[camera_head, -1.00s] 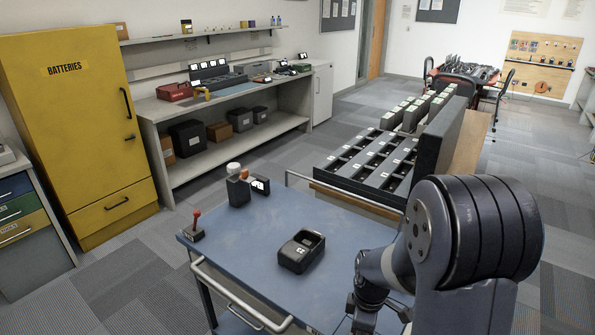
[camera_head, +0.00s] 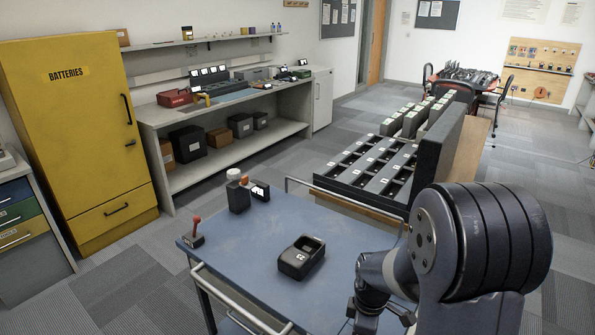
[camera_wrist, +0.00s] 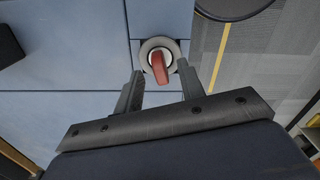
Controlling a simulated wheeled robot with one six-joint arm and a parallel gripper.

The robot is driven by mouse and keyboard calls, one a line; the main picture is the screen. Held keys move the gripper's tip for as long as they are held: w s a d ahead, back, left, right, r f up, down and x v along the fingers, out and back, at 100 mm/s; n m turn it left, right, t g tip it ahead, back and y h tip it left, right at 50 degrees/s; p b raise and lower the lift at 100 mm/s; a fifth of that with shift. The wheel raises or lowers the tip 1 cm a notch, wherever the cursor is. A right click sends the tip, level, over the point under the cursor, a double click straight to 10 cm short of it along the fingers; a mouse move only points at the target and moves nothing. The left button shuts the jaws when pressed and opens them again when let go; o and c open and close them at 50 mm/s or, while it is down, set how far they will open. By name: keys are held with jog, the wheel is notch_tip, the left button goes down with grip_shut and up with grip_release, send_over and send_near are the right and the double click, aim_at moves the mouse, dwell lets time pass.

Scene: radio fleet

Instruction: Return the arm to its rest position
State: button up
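My arm (camera_head: 485,240) is folded at the lower right of the head view, beside the blue cart top (camera_head: 245,255). Its wrist end hangs low at the bottom edge there, and the fingertips cannot be made out. In the wrist view my gripper (camera_wrist: 160,68) has its two fingers apart, with nothing held between them. A red knob (camera_wrist: 159,68) on a pale round ring shows between and beyond the fingertips, on a blue-grey surface. I cannot tell its distance from the fingers.
A black charger cradle (camera_head: 301,258), a radio (camera_head: 238,195) and a red lever (camera_head: 195,232) stand on the cart. Behind it is a slotted grey rack (camera_head: 370,165). A yellow battery cabinet (camera_head: 75,150) and a workbench (camera_head: 230,105) line the left. Carpet is clear at the right.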

jog(key=shift+f, duration=0.9)
jog(key=shift+r+m, duration=0.15)
jog(key=shift+m, duration=0.35)
jog(key=m, duration=0.4)
jog(key=m+p, duration=0.1)
jog(key=m, duration=0.5)
jog(key=m+p, duration=0.1)
jog(key=m, duration=0.4)
jog(key=shift+m, duration=0.4)
jog(key=m, duration=0.5)
jog(key=shift+m+p, duration=0.35)
jog(key=shift+m, duration=0.05)
jog(key=shift+s+d+r, duration=0.1)
